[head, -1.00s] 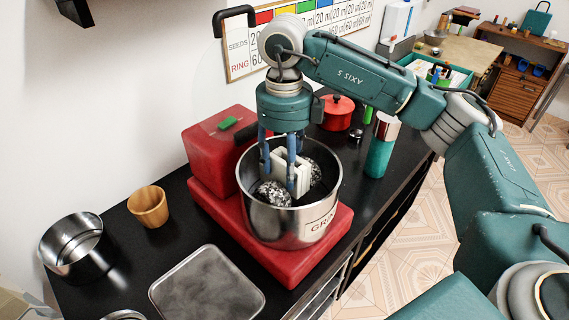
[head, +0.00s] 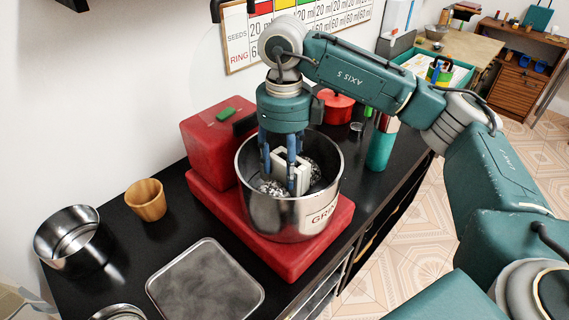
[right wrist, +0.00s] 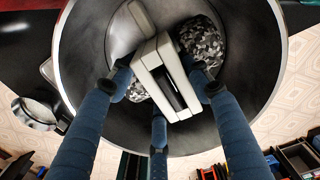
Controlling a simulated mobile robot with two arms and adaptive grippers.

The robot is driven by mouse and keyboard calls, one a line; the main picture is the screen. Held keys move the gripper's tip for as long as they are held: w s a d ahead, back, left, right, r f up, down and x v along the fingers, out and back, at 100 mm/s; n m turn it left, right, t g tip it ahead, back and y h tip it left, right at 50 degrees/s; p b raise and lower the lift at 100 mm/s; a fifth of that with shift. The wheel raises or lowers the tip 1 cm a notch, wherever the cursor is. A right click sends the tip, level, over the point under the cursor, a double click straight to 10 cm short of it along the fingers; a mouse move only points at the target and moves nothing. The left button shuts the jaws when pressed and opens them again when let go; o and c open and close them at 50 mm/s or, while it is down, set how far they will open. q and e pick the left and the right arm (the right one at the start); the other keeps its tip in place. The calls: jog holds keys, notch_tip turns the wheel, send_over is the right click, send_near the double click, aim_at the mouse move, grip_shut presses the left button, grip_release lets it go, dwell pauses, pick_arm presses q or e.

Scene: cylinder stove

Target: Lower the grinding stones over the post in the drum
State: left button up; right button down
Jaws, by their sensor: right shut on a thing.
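The steel drum (head: 262,212) stands on the red grinder base (head: 290,258). My right gripper (head: 284,172) reaches down into it, shut on the pale holder of the grinding stones (head: 292,170). One speckled stone (head: 272,188) shows left of the holder and one on its right, partly hidden by the fingers and rim. In the right wrist view the holder (right wrist: 165,75) lies between my fingers, with a speckled stone (right wrist: 203,45) beside it, inside the drum walls. The post is not clearly visible. My left gripper is out of view.
A red motor housing (head: 212,150) with a green button stands behind-left of the drum. A teal bottle (head: 381,150) and a red pot (head: 337,107) stand to the right. A wooden cup (head: 146,200), steel bowl (head: 70,240) and flat tray (head: 205,285) are at left.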

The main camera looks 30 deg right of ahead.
jog(key=shift+w+f+b, duration=0.1)
jog(key=shift+f+b, duration=0.4)
jog(key=shift+f, duration=0.1)
jog(key=c, duration=0.9)
grip_release()
jog(key=shift+o, duration=0.8)
jog(key=shift+s+f, duration=0.2)
jog(key=shift+f, duration=0.05)
jog(key=shift+r, duration=0.15)
jog(key=shift+r+p, duration=3.2)
jog(key=shift+r, duration=1.75)
jog(key=shift+r, duration=0.1)
